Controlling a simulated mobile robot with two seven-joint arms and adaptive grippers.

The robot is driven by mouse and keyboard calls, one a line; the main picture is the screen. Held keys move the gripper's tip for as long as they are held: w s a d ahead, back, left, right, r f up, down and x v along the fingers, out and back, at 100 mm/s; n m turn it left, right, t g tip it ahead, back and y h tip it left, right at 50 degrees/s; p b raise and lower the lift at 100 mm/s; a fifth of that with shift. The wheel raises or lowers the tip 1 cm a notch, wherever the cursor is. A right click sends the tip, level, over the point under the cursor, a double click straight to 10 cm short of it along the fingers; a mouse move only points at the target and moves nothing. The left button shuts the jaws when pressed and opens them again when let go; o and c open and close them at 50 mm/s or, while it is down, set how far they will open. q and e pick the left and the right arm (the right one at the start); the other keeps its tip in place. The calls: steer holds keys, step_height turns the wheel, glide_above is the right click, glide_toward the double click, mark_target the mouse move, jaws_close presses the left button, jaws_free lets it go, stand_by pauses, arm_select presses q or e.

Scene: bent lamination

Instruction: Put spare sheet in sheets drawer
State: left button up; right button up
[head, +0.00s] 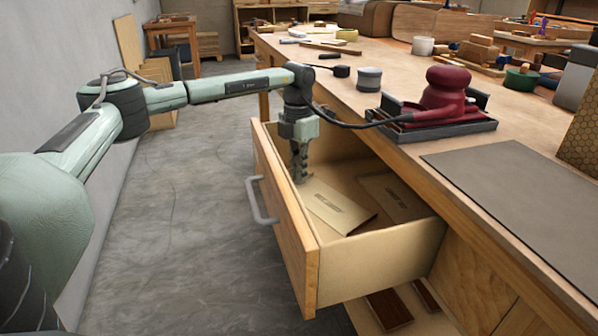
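The drawer (282,218) under the workbench is pulled open, with a grey handle on its front. Inside, a tan sheet (335,208) with dark printing lies tilted near the drawer's front wall. A second printed sheet (392,197) lies deeper in, partly under the bench edge. Which one is the spare sheet I cannot tell. Whether the fingers grip that sheet is too small to tell. My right gripper is out of view.
Dark wood pieces (390,308) lie on a shelf below the drawer. The floor left of the drawer is clear.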

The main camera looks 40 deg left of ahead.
arm_select(q)
steer(key=o, duration=0.5)
steer(key=shift+r, duration=0.15)
step_height(320, 180, up, 12)
stand_by(0.3)
